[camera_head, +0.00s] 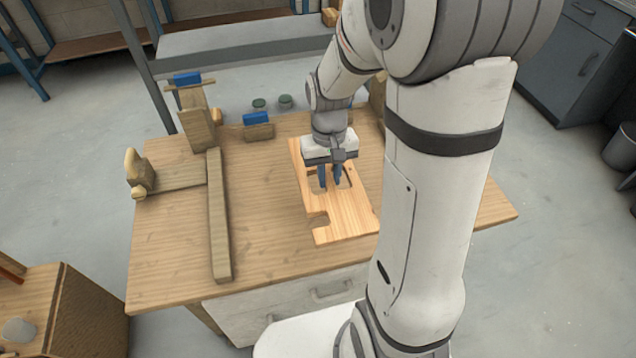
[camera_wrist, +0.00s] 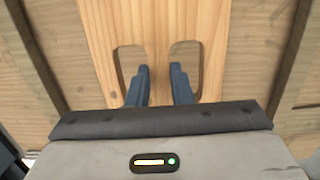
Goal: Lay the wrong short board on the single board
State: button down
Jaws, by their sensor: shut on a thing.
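A pale short board (camera_head: 342,217) with cutouts is at the middle right of the bench in the head view. It also shows in the wrist view (camera_wrist: 100,25), with two rounded openings side by side. My gripper (camera_head: 329,180) points down over it. In the wrist view my gripper's blue fingers (camera_wrist: 162,85) are shut on the strip between the openings. I cannot tell whether the board touches the bench. A long narrow board (camera_head: 217,220) lies to the left, apart from it. Which of these the task calls the single board is not clear from the frames.
The wooden bench top (camera_head: 270,240) is clear between the two boards. A blue-topped wooden block (camera_head: 258,130) and green-topped jars (camera_head: 285,102) stand at the back. A wooden piece with a blue top (camera_head: 196,115) and a rounded wooden piece (camera_head: 137,170) stand at the left.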

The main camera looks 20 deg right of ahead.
notch_tip(320, 180, down, 8)
jog(key=shift+a+f, duration=0.1)
jog(key=shift+f, duration=0.15)
jog(key=shift+s, duration=0.1)
jog(key=shift+f+b, duration=0.6)
jog(key=shift+b, duration=0.1)
jog(key=c, duration=1.3)
grip_release()
jog(key=shift+r, duration=0.1)
